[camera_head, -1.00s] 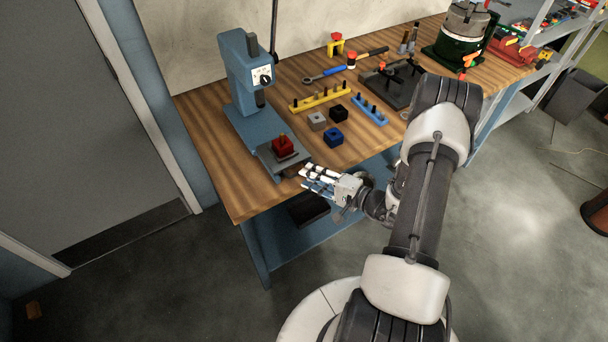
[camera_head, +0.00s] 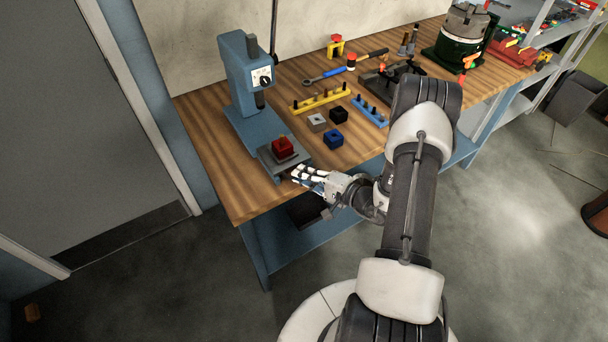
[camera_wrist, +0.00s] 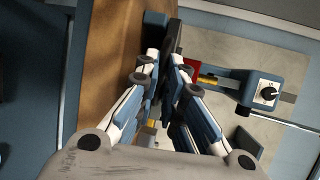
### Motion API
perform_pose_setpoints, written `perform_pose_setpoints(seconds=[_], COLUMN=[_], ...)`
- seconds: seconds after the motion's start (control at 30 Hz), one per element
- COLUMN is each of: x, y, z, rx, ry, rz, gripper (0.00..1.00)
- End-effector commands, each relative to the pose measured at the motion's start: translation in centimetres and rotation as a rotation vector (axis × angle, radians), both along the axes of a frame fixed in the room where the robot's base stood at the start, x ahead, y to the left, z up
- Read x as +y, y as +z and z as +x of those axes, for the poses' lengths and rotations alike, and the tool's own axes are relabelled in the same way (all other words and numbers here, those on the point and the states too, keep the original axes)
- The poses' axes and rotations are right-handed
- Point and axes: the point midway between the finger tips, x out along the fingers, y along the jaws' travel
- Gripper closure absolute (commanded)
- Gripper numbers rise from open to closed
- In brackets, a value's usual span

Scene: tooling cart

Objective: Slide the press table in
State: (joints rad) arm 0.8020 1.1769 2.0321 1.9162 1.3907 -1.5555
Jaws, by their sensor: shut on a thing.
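The press table (camera_head: 302,158) is a dark grey plate at the front of the blue arbor press (camera_head: 243,75). A red block (camera_head: 283,147) with a dark red top sits on it. My gripper (camera_head: 296,174) is at the plate's front edge, by the bench edge, shut on the front part of the press table. The grasped part is mostly hidden by the fingers. In the wrist view the fingers (camera_wrist: 163,66) reach toward the dark edge of the plate (camera_wrist: 174,38), with the red block (camera_wrist: 191,66) just beyond.
A yellow peg strip (camera_head: 320,98), a blue peg strip (camera_head: 370,111) and grey, black and blue blocks (camera_head: 333,139) lie to the right on the wooden bench (camera_head: 235,190). A dark vise (camera_head: 375,85) and a green machine (camera_head: 455,45) stand farther right. Floor in front is clear.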

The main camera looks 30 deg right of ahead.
Motion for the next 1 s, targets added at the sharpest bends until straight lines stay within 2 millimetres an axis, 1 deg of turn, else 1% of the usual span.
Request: perform_pose_setpoints(seconds=[0.6,0.67,0.83,0.9,1.0], x=[0.0,0.0,0.1,0.1,0.2], y=[0.0,-0.2,-0.3,-0.2,-0.1], z=[0.2,0.8,3.8,4.4,4.7], rx=[0.000,-0.001,-0.002,-0.001,0.002], ry=[0.000,0.002,0.002,0.002,-0.001], rz=[0.000,-0.002,-0.004,-0.002,0.000], gripper=[1.00,1.00,1.00,1.00,1.00])
